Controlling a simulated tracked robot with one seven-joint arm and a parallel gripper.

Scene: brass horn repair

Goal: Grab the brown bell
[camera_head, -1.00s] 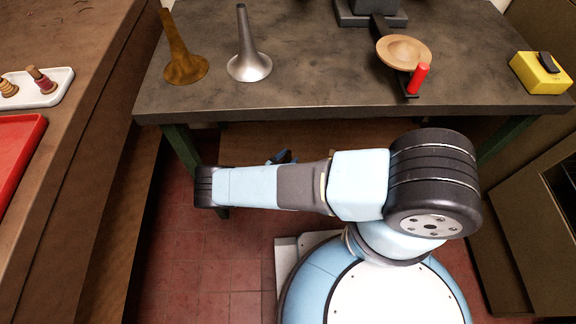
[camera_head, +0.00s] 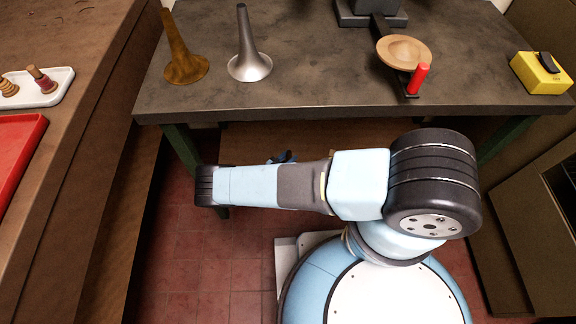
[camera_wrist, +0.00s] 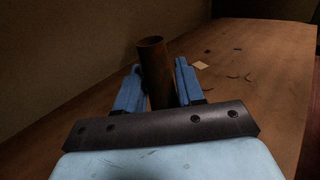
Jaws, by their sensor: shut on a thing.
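In the wrist view, my gripper (camera_wrist: 158,78) has its two blue fingers on either side of a dark brown, rusty-looking tube (camera_wrist: 154,60) and is shut on it. The tube stands up with its round open end at the top. Its lower part is hidden behind my gripper, so I cannot see whether it flares into a bell. In the head view, only a bit of my blue gripper (camera_head: 282,157) shows behind my arm, below the bench's front edge. A golden-brown bell (camera_head: 184,62) stands wide end down on the bench, apart from my gripper.
A silver bell (camera_head: 248,60) stands beside the golden-brown one on the dark bench (camera_head: 310,70). A wooden dish (camera_head: 404,50), a red handle (camera_head: 418,79) and a yellow box (camera_head: 541,72) are to the right. A wooden surface (camera_wrist: 240,75) with small scraps lies beyond my gripper.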

